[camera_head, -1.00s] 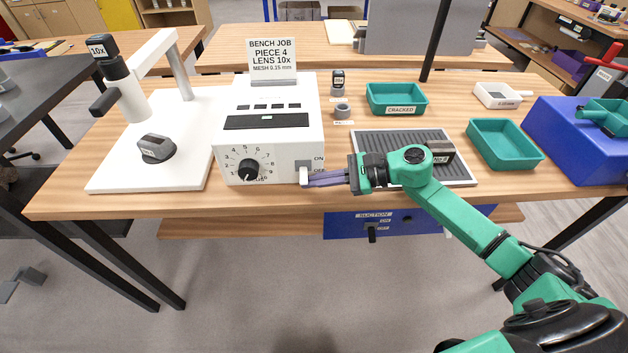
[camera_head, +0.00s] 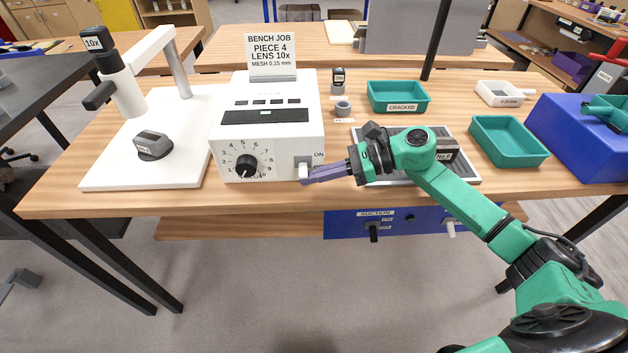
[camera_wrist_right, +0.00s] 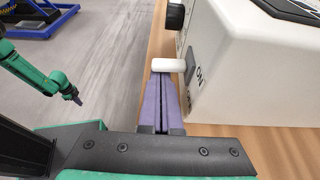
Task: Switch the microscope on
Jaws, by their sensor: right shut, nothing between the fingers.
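The microscope has a white stand with a 10x lens head (camera_head: 118,85) at the left and a white control box (camera_head: 268,140) with a focus knob. The box's white switch lever (camera_head: 303,171) sticks out at its front right, beside the ON and OFF labels. The lever also shows in the right wrist view (camera_wrist_right: 168,65). My right gripper (camera_head: 305,179) is shut and empty, its purple fingertips just under the lever, seemingly touching it. Which label the lever points to is hard to tell. My left gripper (camera_wrist_right: 77,100) shows small in the right wrist view, away from the bench.
Behind my right gripper lies a grey ribbed mat (camera_head: 463,165) with a dark block on it. Green trays (camera_head: 508,142) and a blue box (camera_head: 575,140) stand to the right. A job sign (camera_head: 272,55) stands on the control box. Floor in front is clear.

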